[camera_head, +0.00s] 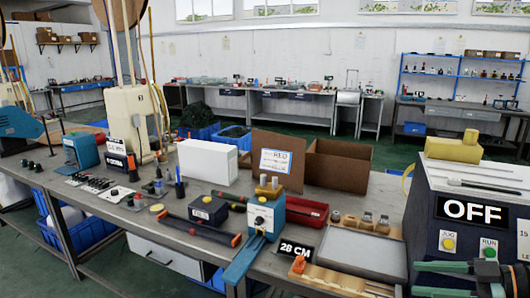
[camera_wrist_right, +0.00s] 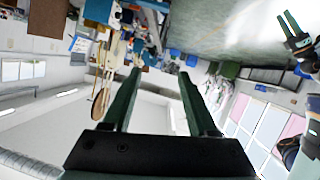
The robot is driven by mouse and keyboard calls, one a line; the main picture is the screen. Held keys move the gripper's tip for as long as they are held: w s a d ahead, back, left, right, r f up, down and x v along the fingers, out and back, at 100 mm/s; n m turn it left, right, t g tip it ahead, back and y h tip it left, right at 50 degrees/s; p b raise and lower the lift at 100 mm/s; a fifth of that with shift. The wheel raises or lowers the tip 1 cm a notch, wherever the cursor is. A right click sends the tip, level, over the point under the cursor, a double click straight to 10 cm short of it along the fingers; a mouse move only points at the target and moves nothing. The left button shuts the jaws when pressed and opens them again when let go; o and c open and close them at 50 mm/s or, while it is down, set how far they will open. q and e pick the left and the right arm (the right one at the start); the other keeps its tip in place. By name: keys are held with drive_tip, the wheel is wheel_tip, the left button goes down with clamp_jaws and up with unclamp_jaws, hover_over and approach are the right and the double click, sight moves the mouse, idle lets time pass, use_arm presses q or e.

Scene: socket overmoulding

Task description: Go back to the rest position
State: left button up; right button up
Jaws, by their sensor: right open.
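My right gripper (camera_head: 414,279) is at the lower right of the head view, in front of the machine with the OFF sign. Its two dark green fingers are apart with nothing between them. In the right wrist view the same open fingers (camera_wrist_right: 160,73) point up the picture, away from any object. My left gripper does not show in the head view. A small gripper with two green fingers (camera_wrist_right: 287,20), which looks like my left one, is at the upper right of the right wrist view, too small to judge its opening.
The grey workbench (camera_head: 150,215) carries a blue press (camera_head: 263,215), a white box (camera_head: 207,162), cardboard boxes (camera_head: 338,166) and hand tools. The OFF machine (camera_head: 425,215) stands close behind my right gripper. A 28 CM sign (camera_head: 296,250) and orange-tipped fixture lie left of it.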

drive_tip(key=s+a+f+m+t+h+p, duration=0.1)
drive_tip(key=s+a+f+m+t+h, duration=0.2)
drive_tip(key=f, duration=0.7)
drive_tip(key=s+f+m+t+h, duration=0.3)
drive_tip(key=f+m+h, duration=0.15)
drive_tip(key=f, duration=0.65)
drive_tip(key=s+a+f+m+g, duration=0.1)
drive_tip(key=s+a+f+g, duration=0.1)
drive_tip(key=s+a+f, duration=0.3)
drive_tip(key=s+a+f+m+g+h+p, duration=0.1)
drive_tip(key=s+a+f, duration=0.4)
drive_tip(key=a, duration=0.5)
drive_tip(key=shift+s+a+m+g, duration=0.3)
drive_tip(key=shift+s+m+g, duration=0.4)
drive_tip(key=shift+g, duration=0.3)
drive_tip(key=shift+w, duration=0.1)
